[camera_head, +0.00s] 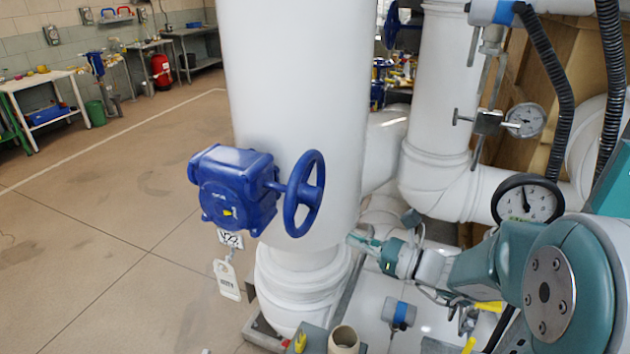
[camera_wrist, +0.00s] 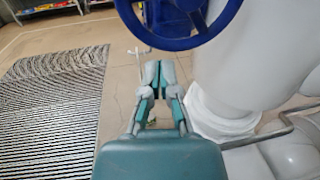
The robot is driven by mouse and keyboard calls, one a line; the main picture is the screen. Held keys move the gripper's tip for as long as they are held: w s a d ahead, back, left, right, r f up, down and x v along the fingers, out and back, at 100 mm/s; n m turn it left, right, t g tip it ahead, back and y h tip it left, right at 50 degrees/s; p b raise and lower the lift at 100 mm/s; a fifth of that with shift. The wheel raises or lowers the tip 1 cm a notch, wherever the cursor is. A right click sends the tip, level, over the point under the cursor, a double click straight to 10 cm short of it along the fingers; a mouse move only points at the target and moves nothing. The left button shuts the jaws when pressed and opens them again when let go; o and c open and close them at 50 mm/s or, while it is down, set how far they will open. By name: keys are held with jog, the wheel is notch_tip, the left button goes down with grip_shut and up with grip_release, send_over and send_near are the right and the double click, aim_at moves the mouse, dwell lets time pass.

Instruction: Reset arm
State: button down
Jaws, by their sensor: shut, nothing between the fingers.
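My arm reaches in from the right in the head view, and my gripper (camera_head: 358,241) points left, in front of the thick white pipe and to the lower right of the blue handwheel (camera_head: 304,194). In the wrist view my gripper (camera_wrist: 158,72) has its fingers together with nothing between them. The blue handwheel (camera_wrist: 180,42) shows at the top of that view, beyond the fingertips, and is cut off by the upper edge. The wheel sits on a blue valve gearbox (camera_head: 232,188) on the white pipe.
The thick white pipe (camera_head: 295,80) fills the middle. Gauges (camera_head: 527,200) and black hoses (camera_head: 548,80) crowd the right. A white tag (camera_head: 227,280) hangs below the gearbox. A grating (camera_wrist: 50,115) lies at left in the wrist view. Open floor (camera_head: 110,220) spreads left.

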jog(key=s+a+n+g+h, duration=0.2)
jog(key=s+n+g+h, duration=0.4)
jog(key=s+n, duration=0.75)
jog(key=s+d+r+n+t+h, duration=0.2)
jog(key=s+d+n+h, duration=0.6)
jog(key=d+n+h, duration=0.1)
jog(key=shift+d+n+t, duration=0.3)
jog(key=shift+d+n, duration=0.45)
jog(key=shift+d, duration=0.45)
